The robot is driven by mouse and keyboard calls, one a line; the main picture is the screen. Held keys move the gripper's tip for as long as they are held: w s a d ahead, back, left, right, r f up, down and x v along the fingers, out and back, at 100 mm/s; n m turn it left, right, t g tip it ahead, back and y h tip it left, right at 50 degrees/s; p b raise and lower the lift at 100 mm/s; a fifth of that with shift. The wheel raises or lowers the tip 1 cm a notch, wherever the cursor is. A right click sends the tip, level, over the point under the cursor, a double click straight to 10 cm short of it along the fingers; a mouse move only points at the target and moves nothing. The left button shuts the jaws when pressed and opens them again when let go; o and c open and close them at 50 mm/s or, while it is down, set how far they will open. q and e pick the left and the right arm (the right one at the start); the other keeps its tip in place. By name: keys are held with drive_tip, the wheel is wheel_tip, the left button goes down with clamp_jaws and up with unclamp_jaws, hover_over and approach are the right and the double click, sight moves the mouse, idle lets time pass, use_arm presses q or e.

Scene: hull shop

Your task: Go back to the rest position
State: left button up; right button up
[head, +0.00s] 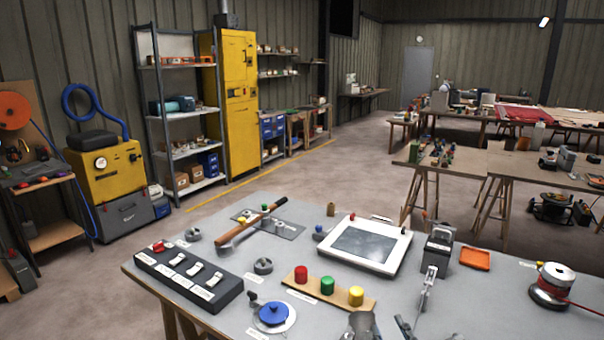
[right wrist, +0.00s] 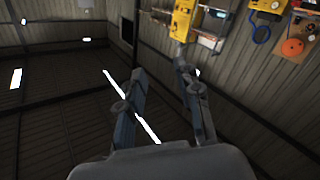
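My right gripper (head: 416,297) shows in the head view at the bottom, right of centre, in front of the grey workbench (head: 480,300). Only its grey metal finger parts show there. In the right wrist view the two fingers of the right gripper (right wrist: 160,73) stand apart with a clear gap between them and nothing held. Behind them are the roof and the corrugated wall, seen tilted.
The bench carries a switch box (head: 187,275), a hammer (head: 250,224), a framed panel (head: 363,244), a board with coloured buttons (head: 328,287), a blue knob (head: 272,314) and a red-banded reel (head: 553,284). A yellow cabinet (head: 238,95) stands behind; the floor between is clear.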

drive_tip(key=s+d+f+m+g+h, duration=0.4)
drive_tip(key=s+f+g, duration=0.4)
drive_tip(key=s+f, duration=0.45)
drive_tip(key=s+f+g+y, duration=0.2)
drive_tip(key=s+f+g, duration=0.5)
drive_tip(key=s, duration=0.6)
wheel_tip(320, 180, down, 29)
drive_tip(key=s, duration=0.3)
drive_tip(key=s+d+f+g, duration=0.2)
drive_tip(key=s+d+f, duration=0.1)
drive_tip(key=s+f, duration=1.1)
drive_tip(key=shift+s, duration=0.85)
drive_tip(key=shift+f, duration=0.1)
